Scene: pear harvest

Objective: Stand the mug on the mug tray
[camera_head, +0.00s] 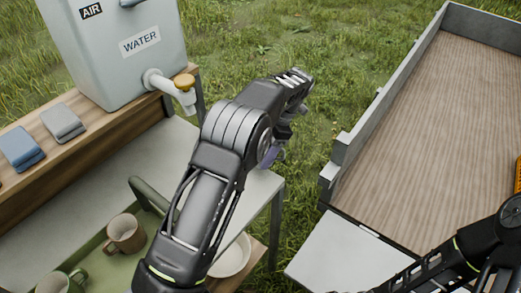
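The mug tray (95,243) is green with a raised handle and lies on the grey table at the lower left. A brown mug (126,236) stands upright on it, and a green mug (60,283) is at the bottom edge of the view. My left arm reaches up across the middle. Its gripper (279,146) is beyond the table's right corner, mostly hidden behind my own wrist. A small purple piece (273,154) shows at the gripper; whether it is a mug in its grasp I cannot tell. My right arm shows at the lower right, its gripper out of view.
A grey water container (115,50) with a tap (172,86) stands on a wooden shelf. Folded blue (20,148) and grey (63,122) cloths lie on the shelf. A white bowl (232,257) sits low beside my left arm. A wooden-floored cart bed (430,130) is at right.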

